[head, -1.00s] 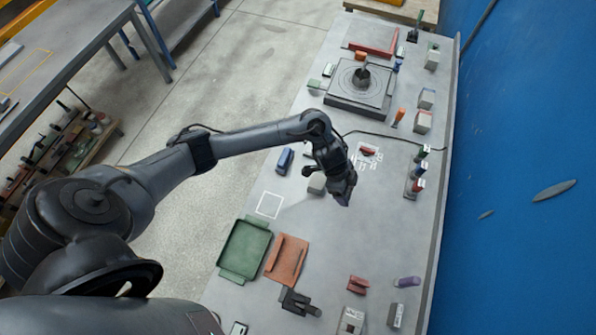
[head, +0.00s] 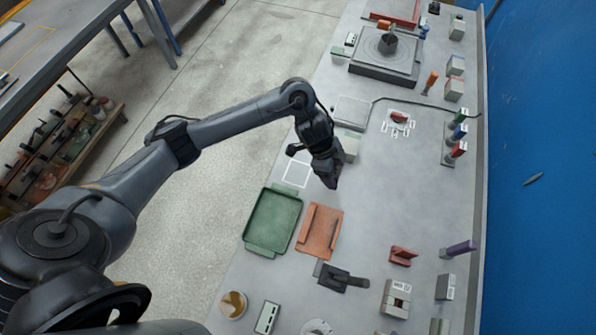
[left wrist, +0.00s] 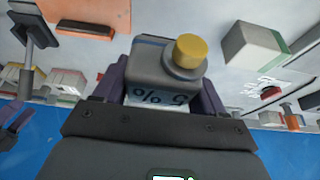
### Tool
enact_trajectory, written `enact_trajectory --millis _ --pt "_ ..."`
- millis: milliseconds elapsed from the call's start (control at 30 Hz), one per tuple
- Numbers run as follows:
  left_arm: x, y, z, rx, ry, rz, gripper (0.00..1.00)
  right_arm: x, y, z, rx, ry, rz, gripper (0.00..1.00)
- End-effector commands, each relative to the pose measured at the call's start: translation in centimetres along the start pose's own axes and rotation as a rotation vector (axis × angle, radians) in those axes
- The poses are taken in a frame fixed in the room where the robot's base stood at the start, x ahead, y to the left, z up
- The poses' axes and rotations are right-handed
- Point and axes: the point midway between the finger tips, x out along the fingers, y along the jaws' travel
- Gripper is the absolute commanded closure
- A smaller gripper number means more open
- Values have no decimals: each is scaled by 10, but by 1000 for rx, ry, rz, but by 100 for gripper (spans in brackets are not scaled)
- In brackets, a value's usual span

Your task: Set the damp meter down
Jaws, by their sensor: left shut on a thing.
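The damp meter (left wrist: 150,65) is a grey block with a yellow round knob and a display reading a percent sign. In the left wrist view it sits between the purple fingers of my left gripper (left wrist: 160,92), which is shut on it. In the head view my left gripper (head: 329,180) is over the bench just right of a white square outline (head: 297,173). The meter is mostly hidden there by the hand. I cannot tell its exact height above the bench. My right gripper is not in view.
A green tray (head: 247,243) and an orange tray (head: 320,231) lie nearer than the hand. A pale block (head: 351,146) stands close behind the hand. A dark-handled tool (head: 342,279) lies below the orange tray.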

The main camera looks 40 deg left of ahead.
Motion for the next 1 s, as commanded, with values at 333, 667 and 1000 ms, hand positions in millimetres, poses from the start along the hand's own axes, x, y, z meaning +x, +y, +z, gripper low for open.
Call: enact_trajectory --millis 333,667,1000 --pt "13 -16 78 -6 -5 2 75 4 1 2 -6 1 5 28" --pt "19 -26 115 -2 -1 0 75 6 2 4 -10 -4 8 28" --pt "42 -26 127 -3 -1 2 75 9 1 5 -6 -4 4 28"
